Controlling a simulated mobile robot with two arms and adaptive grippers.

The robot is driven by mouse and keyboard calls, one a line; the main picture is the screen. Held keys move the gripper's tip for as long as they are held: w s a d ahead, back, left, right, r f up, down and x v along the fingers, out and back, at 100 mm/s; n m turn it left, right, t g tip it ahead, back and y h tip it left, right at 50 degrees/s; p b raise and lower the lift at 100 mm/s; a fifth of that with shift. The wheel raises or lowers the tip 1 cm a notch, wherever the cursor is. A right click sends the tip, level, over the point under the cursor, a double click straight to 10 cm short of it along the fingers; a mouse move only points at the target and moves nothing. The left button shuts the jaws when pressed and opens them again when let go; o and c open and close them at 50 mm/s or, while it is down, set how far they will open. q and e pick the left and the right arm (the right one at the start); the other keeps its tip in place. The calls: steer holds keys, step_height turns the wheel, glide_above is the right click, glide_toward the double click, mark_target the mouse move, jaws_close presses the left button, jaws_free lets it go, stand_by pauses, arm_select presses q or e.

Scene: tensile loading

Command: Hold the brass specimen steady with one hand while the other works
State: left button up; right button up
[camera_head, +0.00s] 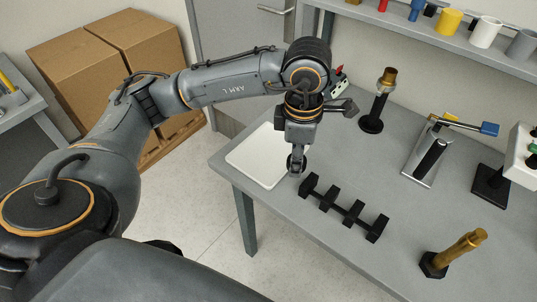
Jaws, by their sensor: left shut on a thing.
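A brass specimen (460,252) leans to the right in a dark hexagonal base (433,265) at the lower right of the table. My left gripper (297,166) points down beside the right edge of a white tray (262,158), well to the left of this specimen and apart from it. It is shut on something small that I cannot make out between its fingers. A second brass-coloured piece (389,77) tops a black upright stand (373,115) at the back. My right gripper is not in view.
A black notched rack (345,208) lies on the grey table (318,232), just right of my left gripper. A metal device with a blue-ended arm (432,150) stands at the right. Cups (486,32) line the shelf behind. Cardboard boxes (100,65) stand at the left.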

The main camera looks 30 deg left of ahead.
arm_select(q)
steer(key=n, duration=0.3)
steer(key=f+n, duration=0.1)
steer(key=n, duration=0.1)
steer(key=shift+a+f+n, duration=0.1)
steer(key=shift+a+n, duration=0.15)
steer(key=shift+n, duration=0.05)
steer(key=shift+w+a+f+n, duration=0.1)
steer(key=shift+f+n, duration=0.05)
steer(key=shift+n, duration=1.05)
steer(key=n, duration=0.3)
steer(key=shift+f, duration=0.2)
steer(key=n+p, duration=0.1)
steer(key=p, duration=0.2)
glide_above(276, 159)
step_height(276, 159, down, 10)
steer(key=shift+r, duration=0.15)
step_height(276, 159, down, 3)
steer(key=shift+r+p, duration=0.1)
steer(key=shift+p, duration=0.6)
steer(key=shift+f, duration=0.35)
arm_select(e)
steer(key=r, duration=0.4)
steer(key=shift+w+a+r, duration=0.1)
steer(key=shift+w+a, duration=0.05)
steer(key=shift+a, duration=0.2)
